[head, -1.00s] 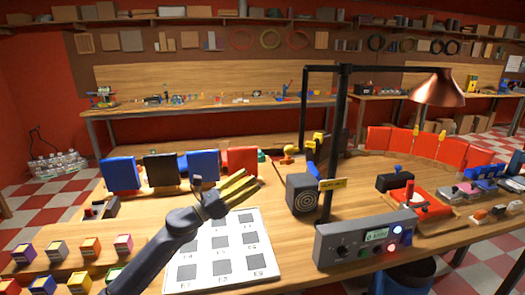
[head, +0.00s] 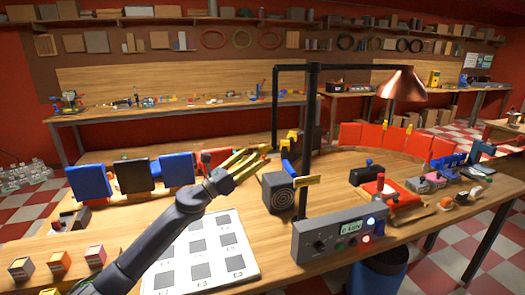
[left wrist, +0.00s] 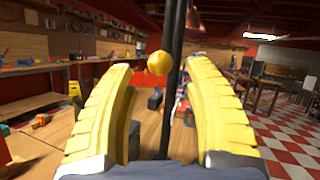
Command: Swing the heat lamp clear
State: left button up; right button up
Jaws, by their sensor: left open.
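The heat lamp has a copper shade (head: 403,84) hanging at the right from a black horizontal arm on a black post (head: 313,130). A yellow tag sits low on the post. My left gripper (head: 264,153) has yellow fingers and is left of the post. In the left wrist view its fingers (left wrist: 158,85) are apart and empty. A yellow ball knob (left wrist: 158,63) lies ahead between them, in front of the dark post. My right gripper is not in view.
A black speaker-like box (head: 279,193) and a grey control box (head: 340,236) stand near the post. Blue, black and red panels (head: 134,178) stand at the left. A white card with grey squares (head: 205,250) lies below my left arm. Red panels (head: 395,140) curve under the lamp.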

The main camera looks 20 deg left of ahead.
aim_at(263, 150)
pick_arm(q)
jog(key=shift+x, duration=2.45)
grip_shut()
